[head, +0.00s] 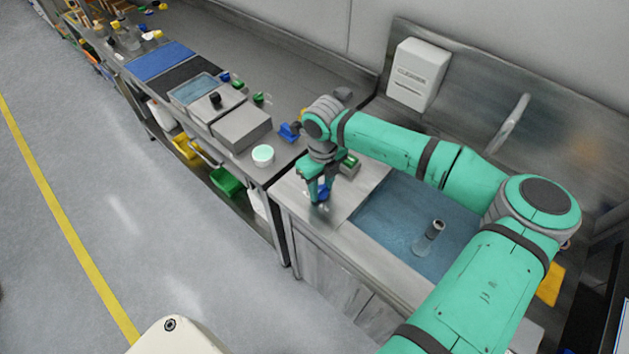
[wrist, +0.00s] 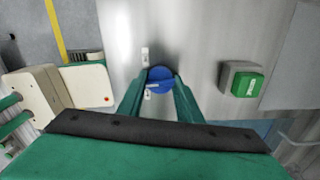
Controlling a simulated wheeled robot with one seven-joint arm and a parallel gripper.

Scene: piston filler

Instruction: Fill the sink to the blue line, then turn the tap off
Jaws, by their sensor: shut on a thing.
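My gripper (head: 319,199) points down at the steel counter left of the sink. Its fingers are shut on a round blue knob (wrist: 161,79), which also shows between the fingertips in the head view (head: 323,191). Small white labels lie beside the knob. The sink (head: 395,217) has a bluish surface inside that looks like water, with a grey upright cylinder (head: 428,238) standing in it. I cannot make out a blue line, and my arm hides part of the sink's right side.
A grey box with a green button (wrist: 242,84) sits on the counter close to the knob, right of it in the wrist view. A white dispenser (head: 417,74) hangs on the back wall. A bench with a grey block (head: 241,128) and a white-green bowl (head: 263,155) stands left.

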